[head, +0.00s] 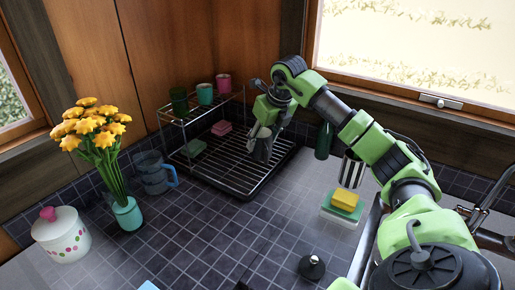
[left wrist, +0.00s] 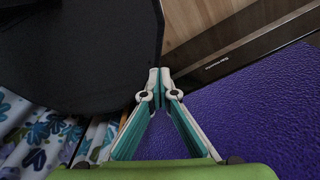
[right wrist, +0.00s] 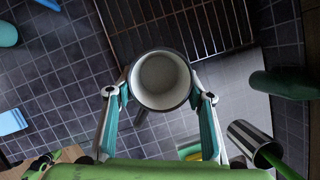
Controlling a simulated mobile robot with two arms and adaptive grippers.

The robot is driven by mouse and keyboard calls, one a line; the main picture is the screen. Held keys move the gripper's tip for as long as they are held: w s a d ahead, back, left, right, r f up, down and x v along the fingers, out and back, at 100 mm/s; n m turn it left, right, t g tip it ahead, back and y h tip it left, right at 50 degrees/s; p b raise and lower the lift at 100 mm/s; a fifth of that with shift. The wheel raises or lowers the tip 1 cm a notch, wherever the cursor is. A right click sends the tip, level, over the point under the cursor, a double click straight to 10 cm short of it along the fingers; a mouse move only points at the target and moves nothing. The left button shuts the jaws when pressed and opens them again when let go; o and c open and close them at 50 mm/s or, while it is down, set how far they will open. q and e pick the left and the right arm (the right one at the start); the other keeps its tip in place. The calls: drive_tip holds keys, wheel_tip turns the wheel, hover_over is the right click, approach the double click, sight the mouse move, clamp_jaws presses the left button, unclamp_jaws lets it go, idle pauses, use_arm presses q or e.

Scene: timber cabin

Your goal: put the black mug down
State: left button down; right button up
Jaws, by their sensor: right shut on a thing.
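The black mug (right wrist: 160,82) is dark outside and pale inside. In the right wrist view its open mouth faces the camera, between the two fingers of my right gripper (right wrist: 160,95), which is shut on it. In the head view my right gripper (head: 266,122) holds the mug (head: 262,149) over the dish rack (head: 247,190), partly hiding it. The gap between the mug's base and the rack is hard to tell. My left gripper (left wrist: 160,80) has its fingertips together with nothing between them; it is outside the head view.
The rack's upper tier holds a green glass (head: 179,101), a teal cup (head: 204,94) and a pink cup (head: 223,82). A dark green bottle (head: 323,141), a striped cup (head: 351,171) and sponges (head: 345,200) stand to the right. A blue mug (head: 152,177) stands left. The tiled counter (head: 222,225) in front is mostly clear.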

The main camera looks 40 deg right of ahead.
drive_tip(key=w+d+f, duration=0.1)
drive_tip(key=w+f, duration=0.1)
drive_tip(key=w+d+f+p, duration=0.1)
drive_tip(key=f, duration=0.1)
drive_tip(key=w+d+f+p, duration=0.1)
drive_tip(key=w+f, duration=0.1)
drive_tip(key=shift+w+d+f, duration=0.3)
drive_tip(key=shift+w, duration=0.05)
wheel_tip(320, 180, down, 2)
drive_tip(key=shift+f+p, duration=0.15)
drive_tip(key=shift+p, duration=1)
drive_tip(key=shift+f, duration=0.35)
drive_tip(key=shift+f, duration=0.2)
drive_tip(key=o, duration=1.3)
